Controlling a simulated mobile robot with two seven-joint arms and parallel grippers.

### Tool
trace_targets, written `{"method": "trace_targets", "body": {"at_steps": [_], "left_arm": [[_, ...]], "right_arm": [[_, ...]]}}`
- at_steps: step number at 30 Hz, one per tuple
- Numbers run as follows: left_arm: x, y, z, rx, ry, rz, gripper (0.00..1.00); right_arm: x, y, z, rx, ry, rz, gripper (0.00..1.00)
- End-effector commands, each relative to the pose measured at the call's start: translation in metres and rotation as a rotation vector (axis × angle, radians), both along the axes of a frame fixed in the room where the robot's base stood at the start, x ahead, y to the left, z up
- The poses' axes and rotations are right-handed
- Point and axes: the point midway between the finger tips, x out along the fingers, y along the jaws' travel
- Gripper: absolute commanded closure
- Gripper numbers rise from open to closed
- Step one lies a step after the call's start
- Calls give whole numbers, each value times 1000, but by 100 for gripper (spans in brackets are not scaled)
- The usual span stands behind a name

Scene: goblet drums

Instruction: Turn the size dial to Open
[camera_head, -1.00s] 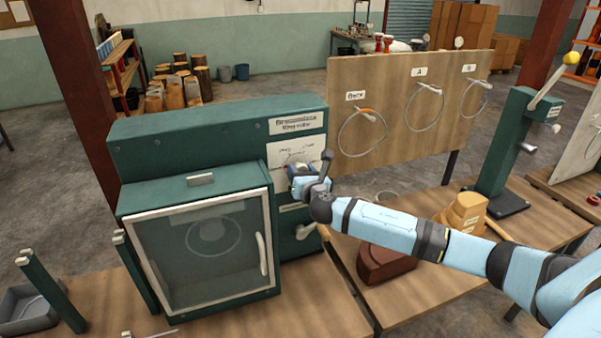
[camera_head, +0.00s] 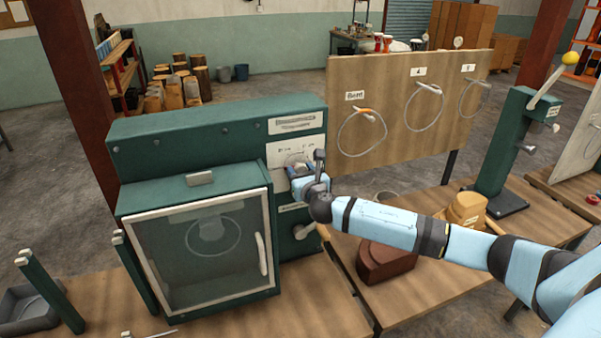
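The size dial (camera_head: 298,160) is on the white label plate on the front of the green machine (camera_head: 200,135). Only part of its round rim shows; my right gripper (camera_head: 296,172) is in front of it and hides the rest. The gripper is right at the dial, its tips pointing toward the machine. Its fingers are too small and hidden to tell whether they are shut on the dial. Lettering on the plate is too blurred to read. My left gripper is not in view.
The machine's glass door (camera_head: 208,250) with a white handle is shut. A lever (camera_head: 305,230) juts out below the dial. A brown block (camera_head: 385,262) lies on the table under the arm.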

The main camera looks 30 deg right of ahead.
Motion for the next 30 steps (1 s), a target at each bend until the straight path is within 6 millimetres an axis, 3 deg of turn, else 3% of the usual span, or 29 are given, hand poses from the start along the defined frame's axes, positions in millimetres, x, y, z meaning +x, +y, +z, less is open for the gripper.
{"method": "trace_targets", "body": {"at_steps": [1,3,14,30], "left_arm": [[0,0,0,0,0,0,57],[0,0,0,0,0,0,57],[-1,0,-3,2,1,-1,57],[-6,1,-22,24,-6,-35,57]], "right_arm": [[0,0,0,0,0,0,42],[0,0,0,0,0,0,32],[-6,1,-1,0,0,1,32],[-112,27,-3,0,2,2,32]]}}
